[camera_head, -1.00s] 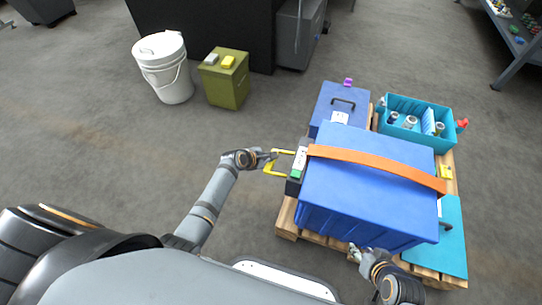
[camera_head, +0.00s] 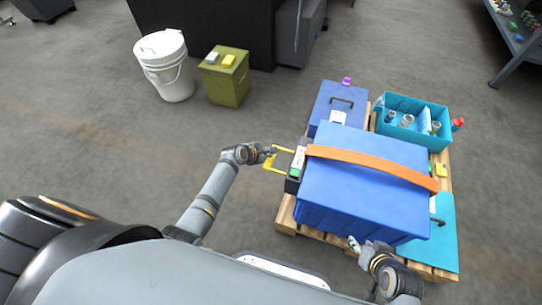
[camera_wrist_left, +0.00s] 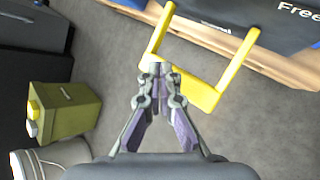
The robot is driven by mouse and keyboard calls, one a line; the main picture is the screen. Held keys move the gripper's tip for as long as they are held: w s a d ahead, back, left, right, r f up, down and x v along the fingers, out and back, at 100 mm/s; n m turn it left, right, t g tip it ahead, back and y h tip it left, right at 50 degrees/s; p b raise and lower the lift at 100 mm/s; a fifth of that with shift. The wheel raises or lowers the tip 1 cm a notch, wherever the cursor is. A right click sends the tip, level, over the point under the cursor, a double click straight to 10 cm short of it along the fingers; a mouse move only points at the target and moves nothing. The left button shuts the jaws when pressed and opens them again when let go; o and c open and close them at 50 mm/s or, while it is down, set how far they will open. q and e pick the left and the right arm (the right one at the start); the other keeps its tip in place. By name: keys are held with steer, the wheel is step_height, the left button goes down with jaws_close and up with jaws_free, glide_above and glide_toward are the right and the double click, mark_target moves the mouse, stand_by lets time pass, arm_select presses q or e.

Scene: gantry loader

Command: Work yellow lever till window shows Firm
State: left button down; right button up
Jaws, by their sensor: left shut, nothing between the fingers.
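The yellow lever (camera_head: 276,160), a U-shaped handle, sticks out from the left side of a dark ratchet unit (camera_head: 296,167) on the blue crate's orange strap. It also shows in the left wrist view (camera_wrist_left: 195,87). My left gripper (camera_head: 268,151) is shut and empty, its tips (camera_wrist_left: 160,68) at the lever's outer bar near one corner; I cannot tell whether they touch it. The window label (camera_wrist_left: 299,9) at the top right of the wrist view reads "Free". My right gripper (camera_head: 358,243) is at the crate's front edge; its finger opening is too small to tell.
The blue crate (camera_head: 363,190) stands on a wooden pallet (camera_head: 285,213) with a blue case (camera_head: 323,100), a teal bin (camera_head: 416,104) and a teal panel (camera_head: 445,238). A white bucket (camera_head: 167,77) and an olive box (camera_head: 225,85) stand at the back left. The floor left of the lever is clear.

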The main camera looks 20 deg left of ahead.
arm_select(q)
steer(key=shift+r+p, duration=2.6)
steer(key=shift+p, duration=0.3)
steer(key=shift+f, duration=0.1)
arm_select(e)
step_height(320, 180, up, 6)
steer(key=shift+f, duration=0.1)
arm_select(q)
steer(key=shift+f, duration=0.1)
arm_select(e)
steer(key=shift+w, duration=0.1)
